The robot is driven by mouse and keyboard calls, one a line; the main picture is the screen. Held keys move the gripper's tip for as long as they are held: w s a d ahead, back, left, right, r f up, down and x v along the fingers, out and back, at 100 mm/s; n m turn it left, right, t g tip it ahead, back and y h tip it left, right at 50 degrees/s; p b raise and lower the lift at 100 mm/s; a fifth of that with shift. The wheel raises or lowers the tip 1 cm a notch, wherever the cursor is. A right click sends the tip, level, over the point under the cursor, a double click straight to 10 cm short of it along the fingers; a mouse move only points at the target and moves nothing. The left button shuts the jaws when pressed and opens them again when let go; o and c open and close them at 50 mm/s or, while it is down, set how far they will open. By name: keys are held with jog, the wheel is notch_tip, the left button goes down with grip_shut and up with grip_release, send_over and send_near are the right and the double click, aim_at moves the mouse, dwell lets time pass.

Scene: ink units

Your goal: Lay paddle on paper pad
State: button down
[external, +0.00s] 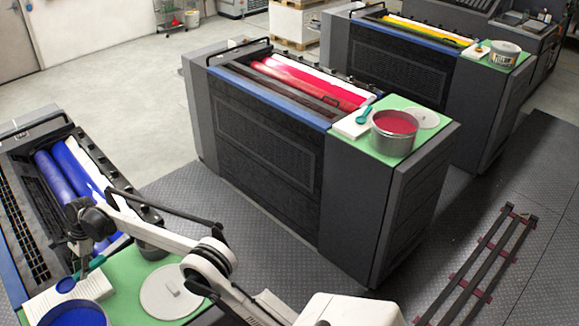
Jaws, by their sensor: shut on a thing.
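The paddle (93,265) has a teal handle and a blue, ink-covered end. It is over the white paper pad (43,304) on the green top of the near-left ink unit. I cannot tell whether its blue end touches the pad. My gripper (82,262) is small and partly hidden by my dark wrist, at the paddle's handle beside the pad. It is shut on the paddle.
A tin of blue ink (75,316) stands in front of the pad. A round grey lid (160,303) lies to the right, and a dark container (152,251) stands behind it. Blue rollers (55,177) lie behind the green top.

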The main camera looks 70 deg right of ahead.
aim_at(88, 284)
jog(key=shift+f, duration=2.25)
jog(key=shift+f, duration=0.1)
jog(key=shift+f, duration=0.15)
jog(key=c, duration=1.6)
grip_release()
jog(key=shift+o, duration=0.2)
